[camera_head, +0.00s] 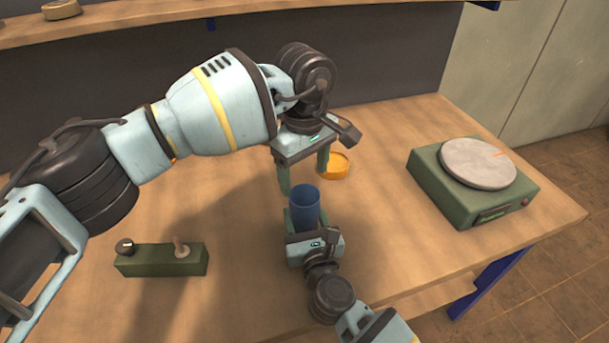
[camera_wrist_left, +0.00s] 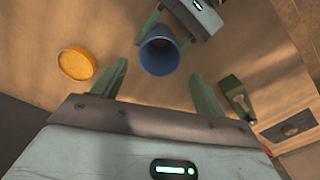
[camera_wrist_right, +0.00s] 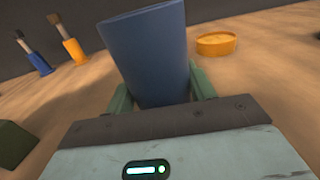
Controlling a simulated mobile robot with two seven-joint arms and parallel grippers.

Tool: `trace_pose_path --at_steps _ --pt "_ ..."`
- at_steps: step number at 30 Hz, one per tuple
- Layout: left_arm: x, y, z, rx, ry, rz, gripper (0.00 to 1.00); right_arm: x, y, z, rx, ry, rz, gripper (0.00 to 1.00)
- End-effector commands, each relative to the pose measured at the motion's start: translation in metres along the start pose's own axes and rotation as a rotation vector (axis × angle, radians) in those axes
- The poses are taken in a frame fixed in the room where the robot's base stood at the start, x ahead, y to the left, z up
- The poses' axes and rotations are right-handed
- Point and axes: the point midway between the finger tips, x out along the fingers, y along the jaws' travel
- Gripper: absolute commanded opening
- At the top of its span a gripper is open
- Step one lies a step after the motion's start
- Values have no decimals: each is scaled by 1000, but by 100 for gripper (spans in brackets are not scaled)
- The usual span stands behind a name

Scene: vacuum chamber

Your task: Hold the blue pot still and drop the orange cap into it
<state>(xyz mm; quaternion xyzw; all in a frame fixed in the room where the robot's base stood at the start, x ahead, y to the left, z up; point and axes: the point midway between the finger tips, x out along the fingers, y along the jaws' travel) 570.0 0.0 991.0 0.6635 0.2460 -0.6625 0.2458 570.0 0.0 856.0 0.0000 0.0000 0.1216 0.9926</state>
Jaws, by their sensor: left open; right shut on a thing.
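The blue pot (camera_head: 305,207) is upright between the fingers of my right gripper (camera_wrist_right: 160,95), which is shut on it near the table's front middle. The pot's open mouth shows in the left wrist view (camera_wrist_left: 158,57). The orange cap (camera_head: 336,167) lies flat on the table behind the pot, a little to the right, partly covered by a left finger in the head view. It also shows in the left wrist view (camera_wrist_left: 76,64) and right wrist view (camera_wrist_right: 215,44). My left gripper (camera_head: 304,174) is open and empty, pointing down just behind the pot, beside the cap.
A green device with a round grey plate (camera_head: 478,163) stands at the right. A green block with two knobs (camera_head: 160,261) lies at the front left. Two brush-like items, one blue (camera_wrist_right: 38,62) and one orange (camera_wrist_right: 73,50), show in the right wrist view. A shelf (camera_head: 180,12) runs along the back.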

Motion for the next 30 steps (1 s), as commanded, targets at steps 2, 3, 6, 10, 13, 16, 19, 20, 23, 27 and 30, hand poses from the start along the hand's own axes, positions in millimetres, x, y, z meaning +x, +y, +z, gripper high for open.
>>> trace_pose_path --at_steps 2,3,6,10,13,16,19,20,23,27,30 --pt "-5 0 0 0 0 1 72 0 0 -1 0 1 0 30" --pt "-7 0 0 0 0 1 72 0 0 -1 0 1 0 30" --pt "-14 0 0 0 0 1 72 0 0 -1 0 1 0 30" --pt "-21 0 0 0 0 1 72 0 0 -1 0 1 0 30" --pt "-25 0 0 0 0 -1 72 0 0 -1 0 1 0 30" --pt "-26 0 0 0 0 -1 72 0 0 -1 0 1 0 30" --pt "-26 0 0 0 0 -1 72 0 0 -1 0 1 0 30" --pt "-26 0 0 0 -1 -1 72 0 0 -1 0 1 0 30" --pt "-26 0 0 0 -1 -1 72 0 0 -1 0 1 0 66" --pt "-26 0 0 0 0 -1 72 0 0 0 0 1 0 80" --pt "-26 0 0 0 0 0 72 0 0 0 0 1 0 80"
